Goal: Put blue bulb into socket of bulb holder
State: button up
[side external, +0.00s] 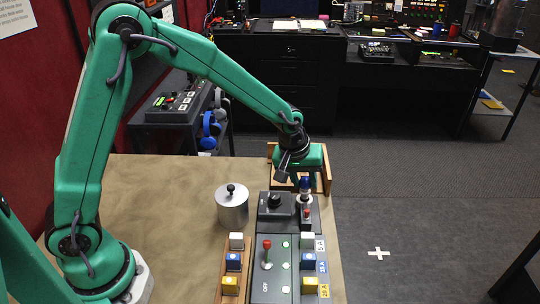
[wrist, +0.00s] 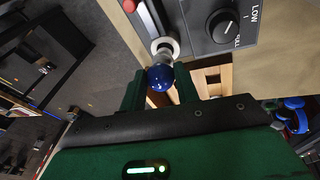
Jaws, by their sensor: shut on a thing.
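The blue bulb (wrist: 160,77) is between the two green fingers of my gripper (wrist: 160,86), which is shut on it. Its metal neck points to the white ring of the socket (wrist: 171,42) on the bulb holder. In the side view the blue bulb (side external: 304,183) stands roughly upright right above the bulb holder (side external: 312,218), under my gripper (side external: 300,179). The neck appears at or in the socket, but I cannot tell how deep it sits. The fingers partly hide the bulb's sides.
A dial box (side external: 276,204) stands just left of the holder. A silver lidded cylinder (side external: 232,207) is farther left. A wooden rack (side external: 327,172) is behind the gripper. The table's left part is clear.

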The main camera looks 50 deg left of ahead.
jog(key=shift+f, duration=1.1)
dwell(1.2)
jog(key=o, duration=1.2)
jog(key=shift+r, duration=0.15)
jog(key=shift+r, duration=3.35)
